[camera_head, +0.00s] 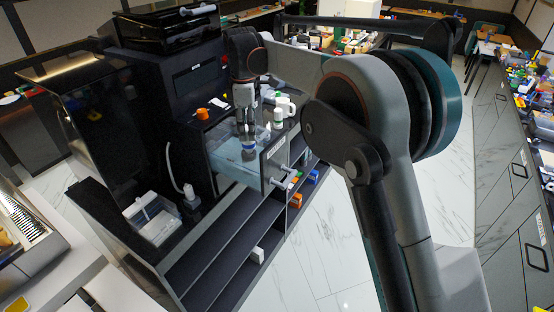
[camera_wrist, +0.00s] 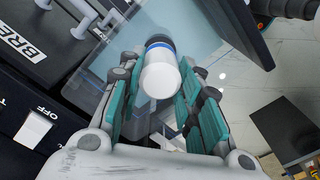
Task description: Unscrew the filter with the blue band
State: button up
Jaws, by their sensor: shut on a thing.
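The filter with the blue band (camera_wrist: 160,78) is a white cylinder in the middle of the wrist view. Its blue band (camera_wrist: 159,44) circles the far end, with a dark part just beyond. My gripper (camera_wrist: 160,92) has its teal finger pads on either side of the white body and is shut on it. In the head view my gripper (camera_head: 246,128) points down at the black machine's front, with the blue-banded end (camera_head: 248,149) below the fingers, over a pale glassy panel (camera_head: 228,160). The threads cannot be seen.
A white mug (camera_head: 286,106) and a small white-and-green container (camera_head: 278,119) stand close right of my gripper. An orange knob-like object (camera_head: 202,113) is to its left. The tall black machine (camera_head: 185,80) rises behind. Open marble floor (camera_head: 345,225) lies to the right.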

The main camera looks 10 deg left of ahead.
jog(key=shift+r+p, duration=1)
jog(key=shift+r, duration=0.95)
